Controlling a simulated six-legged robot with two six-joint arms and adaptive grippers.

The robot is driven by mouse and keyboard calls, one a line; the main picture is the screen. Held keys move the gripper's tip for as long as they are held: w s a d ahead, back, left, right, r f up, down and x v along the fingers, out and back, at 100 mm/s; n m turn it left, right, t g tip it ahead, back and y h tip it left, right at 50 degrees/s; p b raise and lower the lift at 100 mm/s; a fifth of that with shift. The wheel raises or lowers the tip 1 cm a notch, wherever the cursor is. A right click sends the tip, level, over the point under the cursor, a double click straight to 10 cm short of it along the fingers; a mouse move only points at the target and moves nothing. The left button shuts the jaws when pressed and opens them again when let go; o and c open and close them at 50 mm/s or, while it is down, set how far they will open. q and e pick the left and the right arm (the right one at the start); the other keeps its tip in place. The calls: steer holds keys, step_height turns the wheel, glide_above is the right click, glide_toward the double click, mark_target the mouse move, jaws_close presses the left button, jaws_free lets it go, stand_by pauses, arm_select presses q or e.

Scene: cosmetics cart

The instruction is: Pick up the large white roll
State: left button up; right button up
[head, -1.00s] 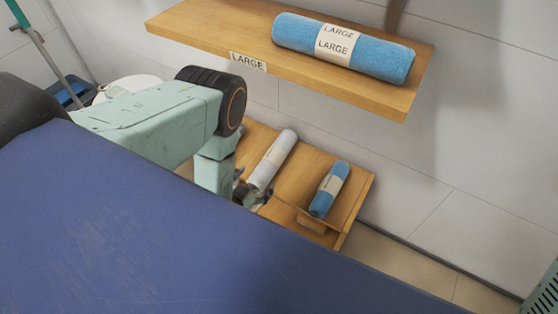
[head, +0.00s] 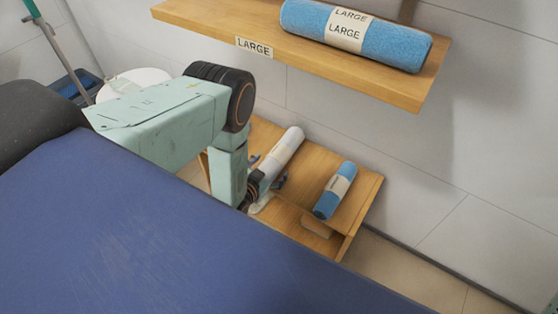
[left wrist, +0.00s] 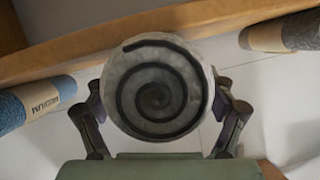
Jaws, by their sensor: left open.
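The large white roll (head: 283,153) lies on the low wooden shelf in the head view, slanting away from me. In the left wrist view its round end with a dark spiral (left wrist: 155,90) faces the camera and fills the middle. My left gripper (head: 268,173) is open at the roll's near end. In the left wrist view the open left gripper (left wrist: 160,115) has one finger on each side of the roll. I cannot tell whether the fingers touch it. The gripper's base and the near part of the roll are partly hidden by my arm in the head view. My right gripper is out of view.
A small blue roll (head: 335,190) with a pale band lies right of the white roll on the low shelf (head: 301,180). Above is a wooden shelf (head: 200,28) labelled LARGE, holding a big blue roll (head: 392,48). A tiled wall (head: 480,130) stands behind.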

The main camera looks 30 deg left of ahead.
arm_select(q)
steer(key=shift+w, duration=0.1)
steer(key=shift+c, duration=0.4)
steer(key=c, duration=1.4)
